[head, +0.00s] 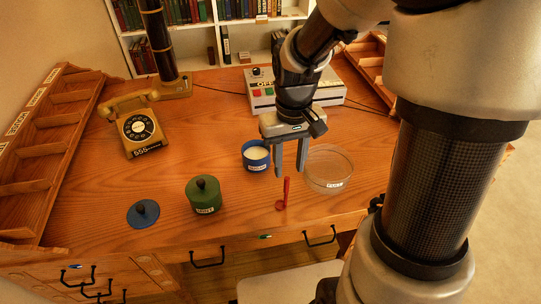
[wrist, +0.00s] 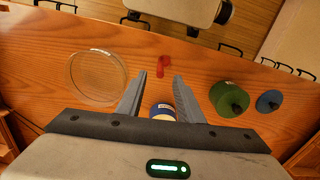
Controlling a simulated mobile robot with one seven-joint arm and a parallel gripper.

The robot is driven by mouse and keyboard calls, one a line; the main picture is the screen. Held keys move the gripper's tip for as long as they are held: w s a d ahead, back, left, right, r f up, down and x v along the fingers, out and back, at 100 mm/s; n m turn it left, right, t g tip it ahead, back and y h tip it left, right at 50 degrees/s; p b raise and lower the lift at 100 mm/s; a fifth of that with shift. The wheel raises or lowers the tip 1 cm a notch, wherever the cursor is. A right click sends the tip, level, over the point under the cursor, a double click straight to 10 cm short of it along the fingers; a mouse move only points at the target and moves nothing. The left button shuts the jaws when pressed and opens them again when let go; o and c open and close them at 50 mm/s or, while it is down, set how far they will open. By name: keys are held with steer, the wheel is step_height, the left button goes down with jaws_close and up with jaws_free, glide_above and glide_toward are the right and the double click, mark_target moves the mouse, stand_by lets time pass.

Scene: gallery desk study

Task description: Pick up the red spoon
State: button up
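The red spoon (head: 284,195) is near the front edge of the wooden desk, with its bowl toward the front edge and its handle pointing back. In the wrist view the spoon (wrist: 161,68) shows beyond the fingertips, roughly in line with the gap between them. My gripper (head: 289,174) is open and empty above the desk, apart from the spoon. Its two fingers also show spread in the wrist view (wrist: 159,76).
A blue cup (head: 256,160) stands left of my gripper and a clear round dish (head: 329,170) right of it. A lidded green pot (head: 203,196) and a blue lid (head: 143,213) are left. A telephone (head: 139,125) stands farther back. The desk around the spoon is clear.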

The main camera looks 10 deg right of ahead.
mark_target(286, 192)
steer(key=f+b, duration=0.2)
steer(key=f, duration=0.7)
steer(key=shift+w+f, duration=0.2)
jaws_close()
